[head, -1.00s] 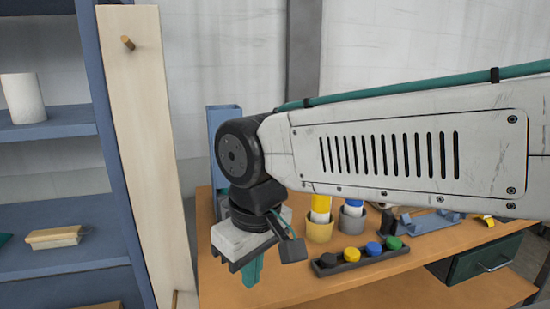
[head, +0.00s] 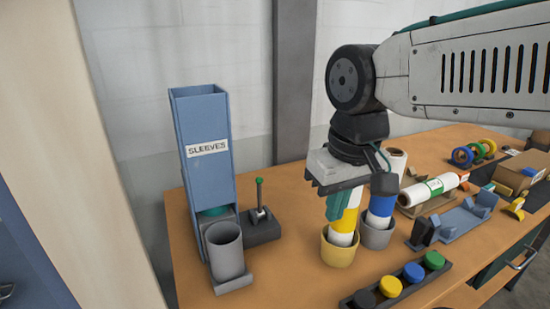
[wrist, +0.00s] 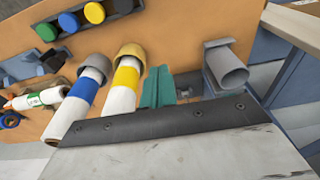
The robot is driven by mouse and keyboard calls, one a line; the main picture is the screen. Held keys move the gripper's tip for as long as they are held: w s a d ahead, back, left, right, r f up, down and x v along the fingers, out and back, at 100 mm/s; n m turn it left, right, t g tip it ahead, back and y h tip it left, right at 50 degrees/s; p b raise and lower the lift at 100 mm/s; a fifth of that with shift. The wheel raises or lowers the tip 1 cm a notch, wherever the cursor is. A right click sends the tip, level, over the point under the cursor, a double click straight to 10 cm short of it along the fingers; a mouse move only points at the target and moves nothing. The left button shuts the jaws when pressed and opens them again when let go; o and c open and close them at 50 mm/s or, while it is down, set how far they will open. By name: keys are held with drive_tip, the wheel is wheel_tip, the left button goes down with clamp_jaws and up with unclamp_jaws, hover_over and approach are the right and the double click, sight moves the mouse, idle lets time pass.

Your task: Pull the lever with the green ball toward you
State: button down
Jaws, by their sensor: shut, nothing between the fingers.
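The lever with the green ball (head: 259,182) stands on a dark base (head: 262,226) beside the blue sleeve dispenser. Its thin rod looks close to upright. My gripper (head: 333,208) is to the right of the lever, apart from it, pointing down in front of the yellow-and-white roll. Its teal fingers are together and empty. In the wrist view the fingers (wrist: 156,88) show between the yellow-banded roll and the grey cup. The green ball cannot be made out in the wrist view.
The blue dispenser labelled SLEEVES (head: 205,150) and a grey cup (head: 227,252) stand left of the lever. Rolls stand in a yellow cup (head: 338,250) and a grey cup (head: 376,236). A strip of coloured knobs (head: 391,287) lies in front. The table between the lever and the yellow cup is clear.

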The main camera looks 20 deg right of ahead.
drive_tip(key=w+a+r, duration=0.1)
drive_tip(key=w+r, duration=0.2)
drive_tip(key=w, duration=0.4)
drive_tip(key=w+r, duration=0.3)
drive_tip(key=w, duration=0.5)
drive_tip(key=r+m, duration=0.1)
hover_over(261, 178)
drive_tip(key=w, duration=0.3)
wheel_tip(261, 178, down, 11)
drive_tip(key=s, duration=0.1)
drive_tip(key=shift+f+t, duration=0.15)
drive_tip(key=shift+t, duration=0.25)
drive_tip(key=shift+s, duration=0.2)
drive_tip(key=shift+s+t, duration=1.2)
drive_tip(key=shift+s, duration=0.3)
drive_tip(key=shift+s+f, duration=0.2)
drive_tip(key=shift+s, duration=0.4)
